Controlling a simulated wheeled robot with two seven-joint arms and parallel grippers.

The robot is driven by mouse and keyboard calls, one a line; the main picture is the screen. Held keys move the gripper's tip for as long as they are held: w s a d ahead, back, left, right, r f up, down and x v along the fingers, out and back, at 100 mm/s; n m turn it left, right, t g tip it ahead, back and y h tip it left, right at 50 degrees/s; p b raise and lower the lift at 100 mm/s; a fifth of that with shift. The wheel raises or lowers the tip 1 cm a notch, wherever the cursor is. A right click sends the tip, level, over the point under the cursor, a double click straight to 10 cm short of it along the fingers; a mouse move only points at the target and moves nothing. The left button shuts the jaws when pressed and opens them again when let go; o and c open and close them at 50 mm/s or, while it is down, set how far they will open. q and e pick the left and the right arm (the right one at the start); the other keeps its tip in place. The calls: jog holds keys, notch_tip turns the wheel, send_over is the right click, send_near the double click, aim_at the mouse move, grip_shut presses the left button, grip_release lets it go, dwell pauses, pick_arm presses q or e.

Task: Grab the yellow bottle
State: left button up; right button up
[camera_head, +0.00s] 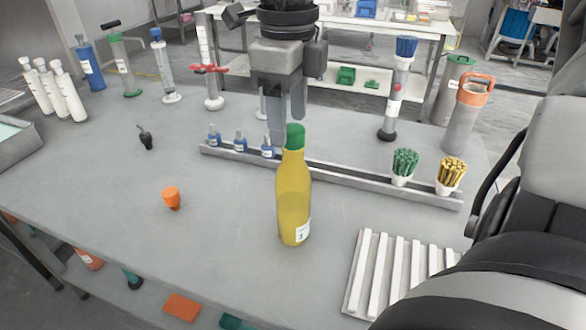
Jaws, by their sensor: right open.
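The yellow bottle (293,200) with a green cap (295,136) stands upright on the grey table, near its middle. A white label shows low on its right side. My right gripper (286,125) is at the top centre with its fingers pointing down and apart. The fingertips are close to the green cap in the picture, one to its left and one just above it. Nothing is held between them, and I cannot tell the depth gap to the bottle. My left gripper is not in view.
A long grey rail (335,178) runs behind the bottle, with small blue bottles and cups of green sticks (404,164) and yellow sticks (450,174). An orange piece (171,197) lies to the left. A white slatted rack (392,270) is at front right. The front left table is clear.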

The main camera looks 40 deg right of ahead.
aim_at(293, 147)
jog(key=f, duration=0.4)
jog(key=shift+s+d+f, duration=0.2)
jog(key=shift+s+f, duration=0.1)
jog(key=shift+f, duration=0.55)
grip_shut()
